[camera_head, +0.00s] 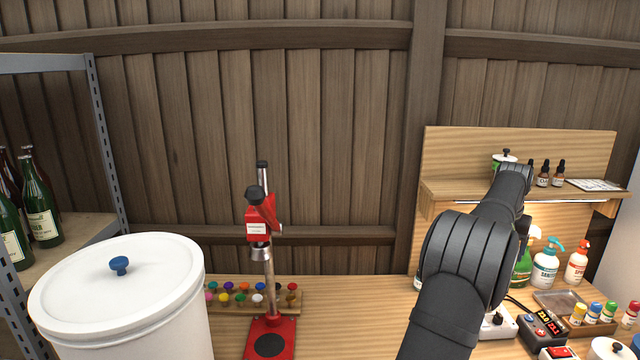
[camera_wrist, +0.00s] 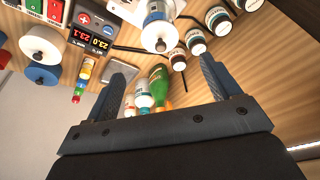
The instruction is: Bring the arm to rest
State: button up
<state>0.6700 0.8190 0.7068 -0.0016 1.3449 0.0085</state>
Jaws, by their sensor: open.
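My gripper (camera_wrist: 165,63) shows in the wrist view with its two dark fingers wide apart. Nothing is between the fingers close up; the bottles seen through the gap stand farther off. In the head view my black arm rises from the bottom edge, right of centre, and reaches up toward the wooden shelf (camera_head: 440,188). The arm hides its own gripper there, so I cannot tell the fingers' distance from the shelf.
A green spray bottle (camera_head: 523,266), white bottles (camera_head: 545,265) and a controller with red digits (camera_head: 543,325) crowd the bench by the arm. A red bottle capper (camera_head: 269,338), a rack of coloured caps (camera_head: 220,307) and a white lidded bucket (camera_head: 130,330) stand left. Bench between capper and arm is clear.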

jog(key=x, duration=1)
jog(key=shift+s, duration=0.1)
notch_tip(320, 180, up, 5)
jog(key=shift+f, duration=0.2)
jog(key=s+d+r, duration=0.4)
jog(key=s+r, duration=0.3)
jog(key=s, duration=0.3)
jog(key=s+a+f+m+g, duration=0.1)
jog(key=s+f+m, duration=0.35)
jog(key=s, duration=0.45)
jog(key=s+a+f+m+g+h, duration=0.1)
jog(key=s+f+m, duration=0.35)
jog(key=s, duration=0.35)
jog(key=s+a+f+m+g, duration=0.1)
jog(key=s+f+m, duration=0.35)
jog(key=s, duration=0.45)
jog(key=shift+n, duration=0.55)
jog(key=shift+w+f, duration=0.45)
jog(key=shift+w, duration=0.35)
jog(key=shift+w+f, duration=0.45)
jog(key=shift+w, duration=0.35)
jog(key=shift+w+f, duration=0.4)
jog(key=shift+w, duration=0.4)
